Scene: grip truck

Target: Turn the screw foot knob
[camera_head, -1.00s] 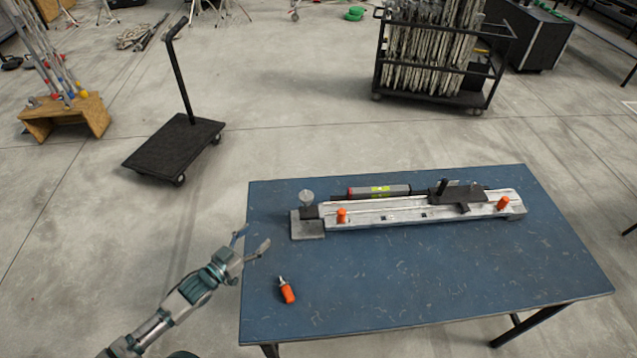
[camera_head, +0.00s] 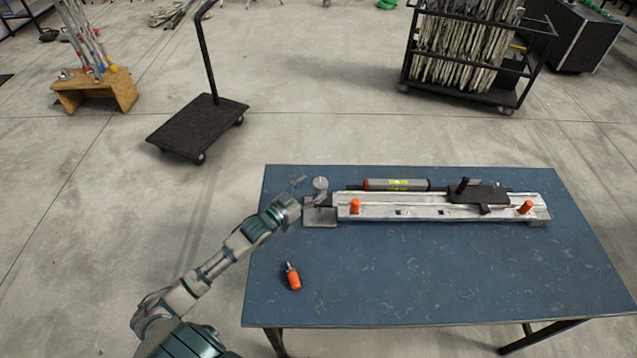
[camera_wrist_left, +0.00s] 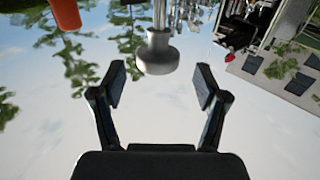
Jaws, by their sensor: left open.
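The screw foot knob (camera_head: 320,184) is a pale round knob at the left end of the long metal rail device (camera_head: 400,211) on the blue table (camera_head: 430,270). In the left wrist view the knob (camera_wrist_left: 158,53) hangs at the top middle. My left gripper (camera_head: 308,187) is at the knob from the left. In the wrist view the left gripper (camera_wrist_left: 160,85) is open, with a finger on each side of the knob and clear gaps between; the knob is at or just beyond the fingertips. My right gripper is not in view.
An orange-handled tool (camera_head: 293,277) lies on the table's left front. Orange knobs (camera_head: 355,206) stand on the rail. A black trolley (camera_head: 197,127) and a loaded rack (camera_head: 465,50) stand on the floor behind. The front middle of the table is clear.

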